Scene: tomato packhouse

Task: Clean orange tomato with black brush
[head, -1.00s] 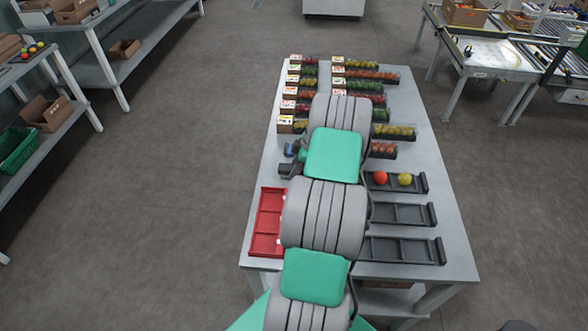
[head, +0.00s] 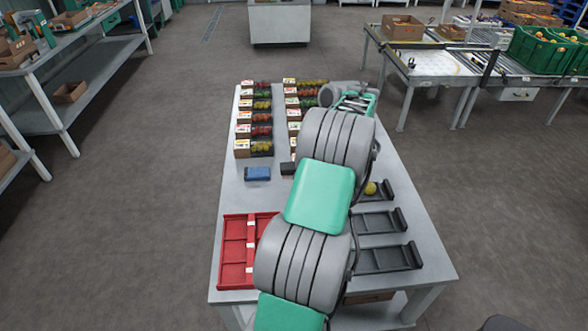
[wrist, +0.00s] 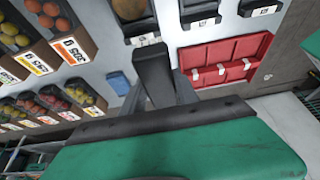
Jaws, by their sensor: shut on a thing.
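My gripper (wrist: 158,88) is shut on the black brush (wrist: 152,62), a dark block between its fingers in the wrist view, held above the table. In the head view my arm hides the gripper. A small dark piece (head: 288,168) shows left of the arm; I cannot tell whether it is part of the brush. The orange tomato is hidden behind my arm now. A yellow tomato (head: 370,188) sits in the farthest black tray (head: 388,190) at the right of the table.
A blue block (head: 257,174) lies on the table, also in the wrist view (wrist: 118,83). A red divided tray (head: 236,250) stands at the near left. Two black trays (head: 380,220) (head: 388,260) look empty. Rows of tomato packs (head: 262,133) fill the far end.

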